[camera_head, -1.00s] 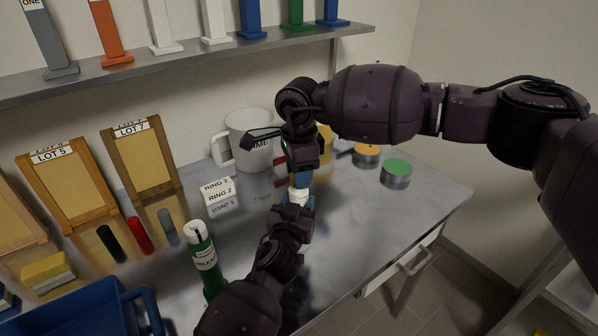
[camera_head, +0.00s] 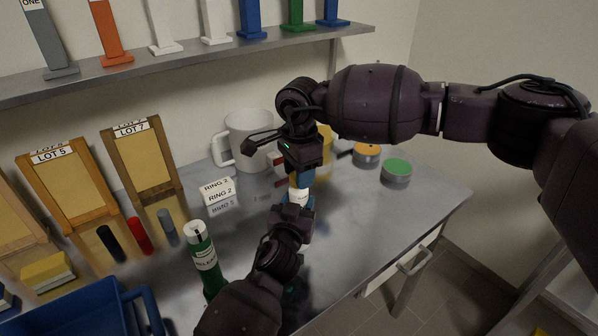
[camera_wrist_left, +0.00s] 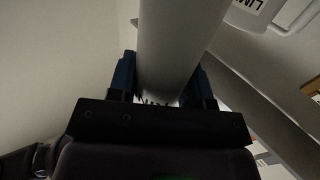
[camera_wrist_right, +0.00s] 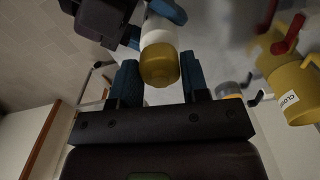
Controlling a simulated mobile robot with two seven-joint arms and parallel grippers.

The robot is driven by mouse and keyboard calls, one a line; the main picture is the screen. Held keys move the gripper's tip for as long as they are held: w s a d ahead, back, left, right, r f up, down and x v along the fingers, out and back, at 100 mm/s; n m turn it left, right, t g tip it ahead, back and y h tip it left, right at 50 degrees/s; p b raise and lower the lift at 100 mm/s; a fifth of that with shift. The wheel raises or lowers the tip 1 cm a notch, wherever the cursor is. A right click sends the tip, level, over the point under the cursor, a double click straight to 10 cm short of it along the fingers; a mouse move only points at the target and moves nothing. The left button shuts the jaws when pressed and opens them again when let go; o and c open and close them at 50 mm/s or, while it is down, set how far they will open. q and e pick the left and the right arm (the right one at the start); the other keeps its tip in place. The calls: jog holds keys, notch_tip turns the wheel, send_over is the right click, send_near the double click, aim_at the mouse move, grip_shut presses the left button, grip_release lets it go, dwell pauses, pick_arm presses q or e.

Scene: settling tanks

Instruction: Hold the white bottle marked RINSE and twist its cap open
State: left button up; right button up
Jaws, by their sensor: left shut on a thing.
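The white bottle (camera_head: 299,195) stands between my two grippers in the head view, mostly hidden by them. My left gripper (camera_head: 294,204) is shut on its body from the near side. In the left wrist view the white bottle (camera_wrist_left: 178,45) fills the space between the blue fingers, with part of its dark lettering showing. Its yellow-brown cap (camera_wrist_right: 159,66) shows in the right wrist view. My right gripper (camera_head: 303,176) is over the bottle's top. Its blue fingers (camera_wrist_right: 161,85) are apart, and the cap lies in line with the gap, near the tips; I see no contact.
A white mug (camera_head: 250,140) and a yellow container (camera_wrist_right: 287,75) stand behind the grippers. A green bottle (camera_head: 204,260) stands close left of my left arm. Green-topped (camera_head: 397,171) and orange-topped (camera_head: 367,154) tins are at the right. The front right bench top is clear.

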jog(key=o, duration=0.4)
notch_tip(320, 180, up, 12)
dwell(0.6)
jog(key=shift+s, duration=0.1)
pick_arm(q)
jog(key=o, duration=1.2)
jog(key=shift+s, duration=0.1)
jog(key=v, duration=1.2)
